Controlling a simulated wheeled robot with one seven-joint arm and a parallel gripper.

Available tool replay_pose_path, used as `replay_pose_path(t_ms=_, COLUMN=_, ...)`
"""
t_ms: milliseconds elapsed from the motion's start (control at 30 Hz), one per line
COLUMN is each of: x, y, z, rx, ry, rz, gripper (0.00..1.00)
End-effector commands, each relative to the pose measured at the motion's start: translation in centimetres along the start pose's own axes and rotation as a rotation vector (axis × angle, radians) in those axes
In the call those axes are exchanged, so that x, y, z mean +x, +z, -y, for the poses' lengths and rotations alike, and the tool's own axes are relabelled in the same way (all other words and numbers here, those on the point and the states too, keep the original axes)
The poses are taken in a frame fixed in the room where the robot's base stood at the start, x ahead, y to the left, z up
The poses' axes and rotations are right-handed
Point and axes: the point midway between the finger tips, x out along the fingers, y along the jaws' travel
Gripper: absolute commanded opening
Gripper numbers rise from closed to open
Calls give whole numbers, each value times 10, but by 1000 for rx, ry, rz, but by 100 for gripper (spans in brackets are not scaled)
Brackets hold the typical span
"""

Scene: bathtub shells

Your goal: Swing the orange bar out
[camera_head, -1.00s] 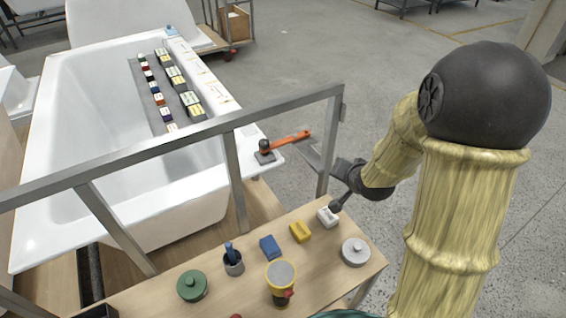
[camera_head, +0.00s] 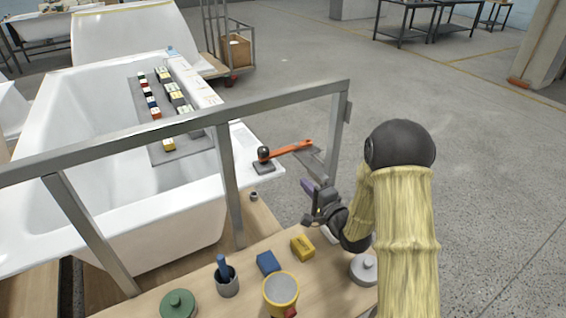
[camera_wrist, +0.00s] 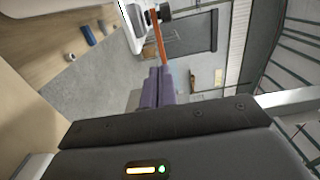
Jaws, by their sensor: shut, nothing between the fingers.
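The orange bar (camera_head: 293,148) lies roughly level. Its left end meets a dark round knob (camera_head: 264,153) on a small dark base at the white tub's near right corner. Its right end reaches out past the tub edge towards the rail post. My gripper (camera_head: 306,186) is shut and empty, with its purple fingers below the bar's outer end and apart from it in the head view. In the wrist view the fingers (camera_wrist: 158,86) point towards the bar (camera_wrist: 160,42), which shows just beyond their tips; whether they touch is unclear.
A grey metal rail (camera_head: 180,127) crosses in front of the tub, with a post (camera_head: 334,140) close to the bar's outer end. Below, a wooden bench (camera_head: 245,290) holds a yellow block (camera_head: 302,248), a blue block (camera_head: 268,263), a cup and lidded pots. Open floor lies right.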

Motion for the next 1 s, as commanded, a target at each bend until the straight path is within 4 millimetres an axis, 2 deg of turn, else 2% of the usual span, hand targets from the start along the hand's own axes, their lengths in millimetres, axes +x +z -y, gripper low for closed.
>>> replay_pose_path(t_ms=133, x=4, y=0, z=0, rx=-1, ry=1, rz=1, gripper=0)
replay_pose_path(t_ms=267, x=16, y=1, z=0, rx=-2, ry=0, rz=2, gripper=0)
replay_pose_path(t_ms=800, x=105, y=2, z=0, rx=-3, ry=0, rz=2, gripper=0)
replay_pose_path(t_ms=1000, x=131, y=1, z=0, rx=-3, ry=1, rz=1, gripper=0)
